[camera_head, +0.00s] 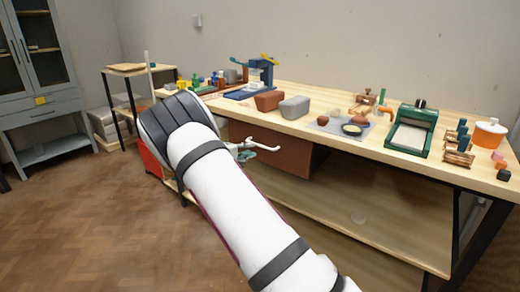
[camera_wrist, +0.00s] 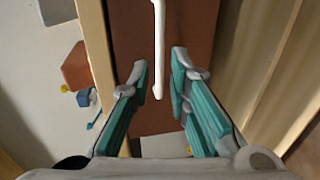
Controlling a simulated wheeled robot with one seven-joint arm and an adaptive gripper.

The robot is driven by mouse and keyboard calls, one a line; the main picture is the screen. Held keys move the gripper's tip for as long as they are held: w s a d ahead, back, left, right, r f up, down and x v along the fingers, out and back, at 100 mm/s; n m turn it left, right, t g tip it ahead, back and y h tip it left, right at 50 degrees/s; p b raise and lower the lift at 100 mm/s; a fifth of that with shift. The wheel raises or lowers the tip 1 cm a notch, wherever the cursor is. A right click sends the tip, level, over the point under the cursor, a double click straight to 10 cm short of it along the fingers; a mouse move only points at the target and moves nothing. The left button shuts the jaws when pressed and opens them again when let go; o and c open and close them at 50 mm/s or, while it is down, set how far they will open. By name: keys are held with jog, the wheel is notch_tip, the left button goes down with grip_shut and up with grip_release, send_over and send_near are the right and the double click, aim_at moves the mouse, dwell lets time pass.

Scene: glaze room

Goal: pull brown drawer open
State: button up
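The brown drawer (camera_head: 285,154) hangs under the wooden workbench's front edge and looks closed. Its reddish-brown front also shows in the wrist view (camera_wrist: 195,28), with a pale bar handle (camera_wrist: 159,35) on it. My gripper (camera_wrist: 161,62) is open, with teal fingers on either side of the handle's near end in the picture. I see no finger touching the handle, and how deep the handle lies between them is unclear. In the head view my gripper (camera_head: 244,154) is at the left part of the drawer front, partly hidden by my arm.
A lower shelf (camera_head: 370,215) runs beneath. The floor (camera_head: 90,215) left of my arm is clear.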

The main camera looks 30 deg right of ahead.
aim_at(262, 147)
jog(key=b+x, duration=0.1)
jog(key=x, duration=0.7)
jog(key=shift+d, duration=0.25)
grip_shut()
